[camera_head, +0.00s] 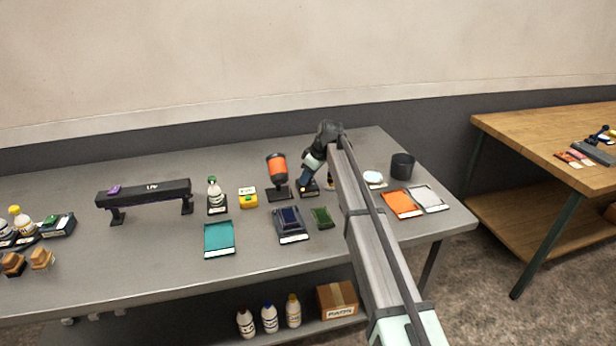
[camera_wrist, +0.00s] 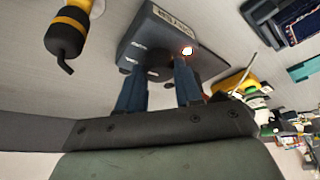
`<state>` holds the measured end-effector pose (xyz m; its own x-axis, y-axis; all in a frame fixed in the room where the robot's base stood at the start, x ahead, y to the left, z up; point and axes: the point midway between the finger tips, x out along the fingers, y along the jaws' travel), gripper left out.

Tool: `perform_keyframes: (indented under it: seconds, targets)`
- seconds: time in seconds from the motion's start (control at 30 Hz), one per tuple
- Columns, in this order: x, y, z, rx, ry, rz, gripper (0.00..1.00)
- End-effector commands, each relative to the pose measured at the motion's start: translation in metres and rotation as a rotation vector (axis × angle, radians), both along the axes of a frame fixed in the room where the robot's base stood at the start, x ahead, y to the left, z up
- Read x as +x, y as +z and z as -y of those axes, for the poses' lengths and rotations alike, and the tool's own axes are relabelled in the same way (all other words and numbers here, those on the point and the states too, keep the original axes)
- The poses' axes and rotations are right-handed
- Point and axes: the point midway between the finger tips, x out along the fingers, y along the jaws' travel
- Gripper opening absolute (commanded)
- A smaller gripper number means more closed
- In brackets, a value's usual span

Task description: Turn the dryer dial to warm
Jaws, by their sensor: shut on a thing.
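The dryer is a dark box (camera_wrist: 205,62) with a pale label strip reading "DRYER", upside down in the wrist view, and a glowing orange light. It also shows in the head view as a small dark unit (camera_head: 312,190), partly covered by my gripper. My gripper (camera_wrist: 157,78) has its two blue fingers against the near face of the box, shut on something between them. That is likely the dial, but it is hidden and its setting cannot be read. In the head view my gripper (camera_head: 304,184) points down at the unit.
An orange cylinder on a stand (camera_head: 277,169) is close to the left of my gripper. A blue-black tray (camera_head: 290,238) and a green pad (camera_head: 322,217) lie in front. A dark cup (camera_head: 402,166) and an orange tray (camera_head: 402,204) are to the right.

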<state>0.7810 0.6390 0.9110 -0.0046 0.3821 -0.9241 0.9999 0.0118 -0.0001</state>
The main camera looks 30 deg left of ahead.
Motion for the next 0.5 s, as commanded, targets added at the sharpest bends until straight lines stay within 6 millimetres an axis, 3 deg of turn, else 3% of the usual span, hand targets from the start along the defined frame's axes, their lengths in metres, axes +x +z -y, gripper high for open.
perform_keyframes:
  seconds: [0.2, 0.5]
  targets:
    - [-0.0020, -0.0002, 0.0004, -0.001, -0.155, 0.001, 0.04]
    - [-0.0013, -0.0001, 0.0000, 0.000, -0.204, 0.000, 0.04]
